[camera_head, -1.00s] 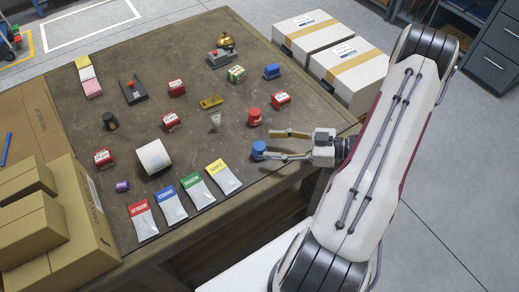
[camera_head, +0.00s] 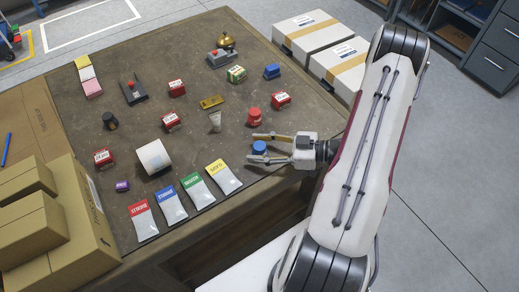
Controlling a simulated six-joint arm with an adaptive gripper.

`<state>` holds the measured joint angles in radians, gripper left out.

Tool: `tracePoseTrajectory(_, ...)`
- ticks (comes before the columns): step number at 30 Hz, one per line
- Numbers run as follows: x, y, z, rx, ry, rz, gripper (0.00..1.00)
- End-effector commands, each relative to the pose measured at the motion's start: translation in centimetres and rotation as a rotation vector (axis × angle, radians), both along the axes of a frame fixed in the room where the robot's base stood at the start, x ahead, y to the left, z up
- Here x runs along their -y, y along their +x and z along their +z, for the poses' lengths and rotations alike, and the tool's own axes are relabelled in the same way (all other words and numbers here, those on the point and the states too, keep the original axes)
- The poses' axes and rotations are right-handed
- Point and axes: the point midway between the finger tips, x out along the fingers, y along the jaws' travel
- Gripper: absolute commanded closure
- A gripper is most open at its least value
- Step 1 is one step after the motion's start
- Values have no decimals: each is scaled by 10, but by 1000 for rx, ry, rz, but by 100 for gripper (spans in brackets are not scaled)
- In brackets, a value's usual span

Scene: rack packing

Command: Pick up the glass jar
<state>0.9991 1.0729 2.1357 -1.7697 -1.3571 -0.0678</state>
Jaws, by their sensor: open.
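My gripper (camera_head: 256,147) is open near the right front edge of the table. Its two fingers point left, one on each side of a small blue-topped item (camera_head: 259,147), which stands between the tips. I cannot tell if either finger touches it. Its body is mostly hidden, so I cannot tell if it is the glass jar. A small dark-lidded container (camera_head: 110,121) stands at the left of the table. A red-topped container (camera_head: 254,117) stands just behind the gripper. The items are too small to make out which is glass.
The brown table (camera_head: 150,92) holds several red boxes, a white roll (camera_head: 154,157), a small greyish tube (camera_head: 215,121) and several labelled pouches in front. Cardboard boxes (camera_head: 35,230) stand at the left. White cartons (camera_head: 340,68) stand at the right.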

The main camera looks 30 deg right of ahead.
Motion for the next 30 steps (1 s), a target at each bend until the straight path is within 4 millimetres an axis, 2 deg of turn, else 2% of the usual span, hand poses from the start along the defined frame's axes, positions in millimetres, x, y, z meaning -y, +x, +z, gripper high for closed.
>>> tracePoseTrajectory(14,0,0,0,0,0,0,54)
tracePoseTrajectory(15,0,0,0,0,0,0,59)
tracePoseTrajectory(19,0,0,0,0,0,0,93)
tracePoseTrajectory(20,0,0,0,0,0,0,97)
tracePoseTrajectory(30,0,0,0,0,0,0,98)
